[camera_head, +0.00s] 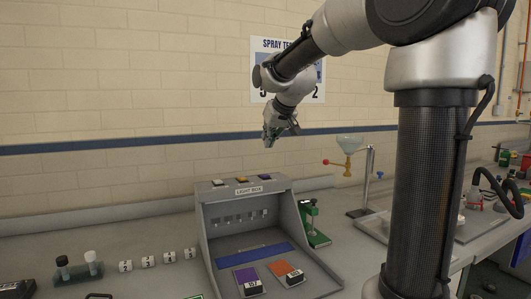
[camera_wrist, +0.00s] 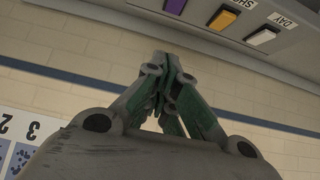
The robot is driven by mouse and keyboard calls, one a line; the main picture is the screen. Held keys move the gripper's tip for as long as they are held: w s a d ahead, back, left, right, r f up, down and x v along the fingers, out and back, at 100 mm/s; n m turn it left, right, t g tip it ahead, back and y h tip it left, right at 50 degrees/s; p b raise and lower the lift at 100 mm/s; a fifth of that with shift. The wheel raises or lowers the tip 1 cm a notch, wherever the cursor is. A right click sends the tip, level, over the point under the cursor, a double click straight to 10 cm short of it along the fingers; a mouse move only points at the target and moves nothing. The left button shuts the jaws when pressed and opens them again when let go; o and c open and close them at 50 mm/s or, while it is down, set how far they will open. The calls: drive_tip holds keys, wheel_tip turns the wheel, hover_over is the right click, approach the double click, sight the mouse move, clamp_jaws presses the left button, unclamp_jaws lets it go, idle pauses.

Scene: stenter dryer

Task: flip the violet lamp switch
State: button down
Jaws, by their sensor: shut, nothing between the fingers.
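The grey light box (camera_head: 206,233) stands on the bench, with three rocker switches in a row on its top panel. The violet lamp switch (camera_head: 264,177) is the right one in the head view. It also shows, cut by the top edge, in the wrist view (camera_wrist: 175,6). Beside it are the amber switch (camera_head: 241,179) and the white switch (camera_head: 217,183). My gripper (camera_head: 268,143) is above the box top in the head view, apart from the switches. In the wrist view its green-padded fingers (camera_wrist: 168,62) are closed together and empty.
A purple swatch (camera_head: 247,276) and an orange swatch (camera_head: 285,270) lie in the box. A green device (camera_head: 312,222) and a stand with a funnel (camera_head: 349,146) are to its right. White numbered blocks (camera_head: 148,261) lie left. The brick wall is behind.

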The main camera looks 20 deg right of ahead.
drive_tip(key=shift+w+r+v, duration=0.15)
drive_tip(key=shift+v, duration=1)
drive_tip(key=shift+w+r+v, duration=0.1)
drive_tip(key=shift+v, duration=1.1)
drive_tip(key=shift+f, duration=0.1)
